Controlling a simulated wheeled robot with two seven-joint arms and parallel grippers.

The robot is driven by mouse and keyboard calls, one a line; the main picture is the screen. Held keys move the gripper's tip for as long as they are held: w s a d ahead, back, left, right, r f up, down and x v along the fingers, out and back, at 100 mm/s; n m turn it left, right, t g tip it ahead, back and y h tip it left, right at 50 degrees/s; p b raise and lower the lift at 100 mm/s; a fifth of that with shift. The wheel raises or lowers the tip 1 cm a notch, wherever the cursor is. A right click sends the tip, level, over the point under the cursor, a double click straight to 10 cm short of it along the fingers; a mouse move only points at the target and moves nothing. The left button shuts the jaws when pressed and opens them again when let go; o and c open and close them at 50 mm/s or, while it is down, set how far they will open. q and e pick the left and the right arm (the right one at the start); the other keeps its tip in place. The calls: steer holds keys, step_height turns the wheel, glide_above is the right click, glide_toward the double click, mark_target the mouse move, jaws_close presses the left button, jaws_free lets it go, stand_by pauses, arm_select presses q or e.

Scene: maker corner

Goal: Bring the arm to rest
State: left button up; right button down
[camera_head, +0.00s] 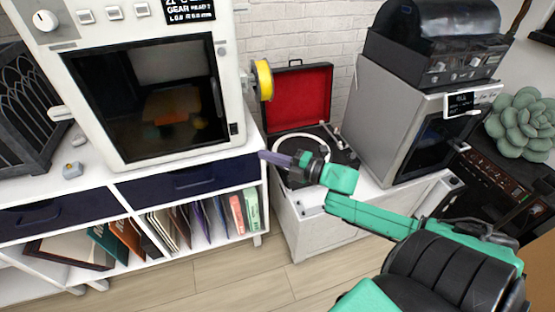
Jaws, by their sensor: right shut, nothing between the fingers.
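My right arm, green and black, reaches in from the lower right. Its right gripper (268,156) points left, with its fingers shut and nothing between them. It is in front of the record player (284,150) and close to the right end of the navy drawer (188,180) in this view. Whether it touches either one I cannot tell. My left gripper is not in view.
A white 3D printer (245,60) with a yellow spool (264,80) stands on the white shelf unit at left. A grey cabinet machine (380,130) stands right of the record player. A plant (525,125) is at far right. The wooden floor (240,287) is clear in front.

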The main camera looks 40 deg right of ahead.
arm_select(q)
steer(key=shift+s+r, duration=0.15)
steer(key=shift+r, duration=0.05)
arm_select(e)
steer(key=v, duration=0.3)
steer(key=shift+s+a, duration=0.1)
